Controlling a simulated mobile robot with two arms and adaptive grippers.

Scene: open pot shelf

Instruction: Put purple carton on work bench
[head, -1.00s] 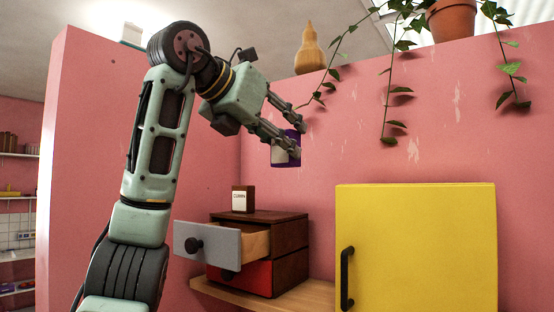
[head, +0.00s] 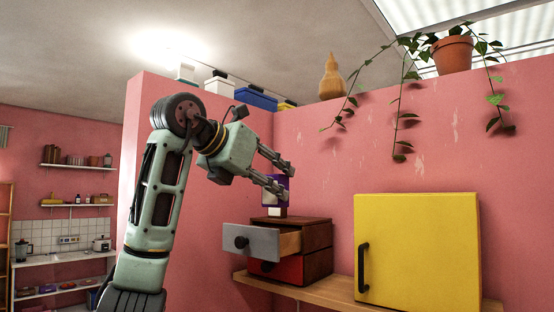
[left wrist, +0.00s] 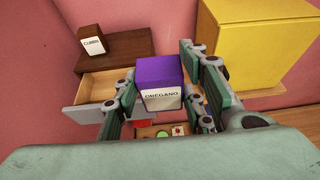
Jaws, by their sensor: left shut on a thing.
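The purple carton (head: 275,186) is held between the fingers of my left gripper (head: 287,181), in the air before the pink wall and above the small drawer chest. In the left wrist view the carton (left wrist: 160,72) sits between both fingers of my left gripper (left wrist: 163,88), its white label reading OREGANO. My left gripper is shut on it. My right gripper is not in view. I cannot tell which surface is the work bench.
The drawer chest (head: 318,236) has its grey upper drawer (head: 262,243) pulled open. A cumin box (left wrist: 99,42) stands on top. A yellow cabinet (head: 415,250) stands to the right on the wooden shelf (head: 335,292). A counter (head: 70,257) with appliances is far left.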

